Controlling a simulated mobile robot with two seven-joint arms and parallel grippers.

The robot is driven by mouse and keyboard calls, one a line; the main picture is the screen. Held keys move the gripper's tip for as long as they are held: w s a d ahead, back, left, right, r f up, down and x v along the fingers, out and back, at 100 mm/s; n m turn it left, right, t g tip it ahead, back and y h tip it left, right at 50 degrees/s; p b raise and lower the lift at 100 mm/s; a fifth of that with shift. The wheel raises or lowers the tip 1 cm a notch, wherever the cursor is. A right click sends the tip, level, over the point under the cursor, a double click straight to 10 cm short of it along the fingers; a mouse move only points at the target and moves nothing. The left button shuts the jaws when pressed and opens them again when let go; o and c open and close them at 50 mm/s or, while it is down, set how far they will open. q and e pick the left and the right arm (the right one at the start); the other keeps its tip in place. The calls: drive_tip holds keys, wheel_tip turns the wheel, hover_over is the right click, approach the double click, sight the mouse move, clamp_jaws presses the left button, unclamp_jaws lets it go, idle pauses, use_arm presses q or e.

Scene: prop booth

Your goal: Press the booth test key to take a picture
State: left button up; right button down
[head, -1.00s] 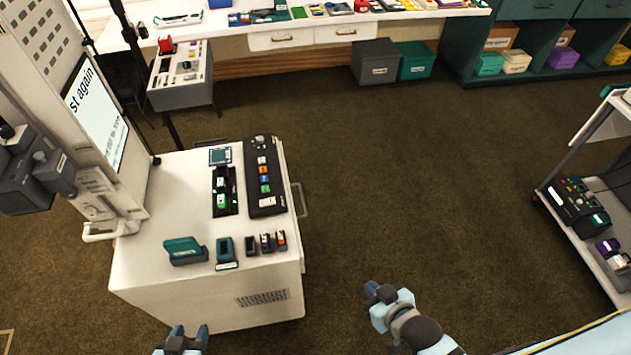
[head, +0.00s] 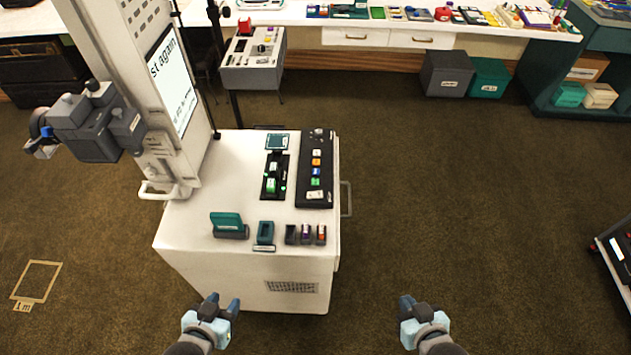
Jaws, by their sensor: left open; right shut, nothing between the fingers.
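The booth cart (head: 210,215) is a white cabinet with a tall column and a screen (head: 172,85) on its left. A black key panel (head: 326,170) lies on its top at the right, with a knob and a row of white, orange, blue and green keys. The key labels are too small to read, so I cannot tell which is the test key. My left gripper (head: 222,302) is open and empty, in front of the cart's near side. My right gripper (head: 407,303) is shut and empty, to the right of the cart, apart from it.
A black slotted unit (head: 274,175), a teal holder (head: 228,224), a teal cup-like block (head: 265,233) and small dark blocks (head: 305,234) stand on the cart top. A camera-like head (head: 95,125) juts left from the column. Open floor (head: 440,190) lies to the right.

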use_arm(q)
drive_tip(key=shift+w, duration=0.1)
drive_tip(key=c, duration=0.7)
clamp_jaws()
drive_tip(key=shift+s, duration=0.3)
drive_tip(key=shift+w, duration=0.2)
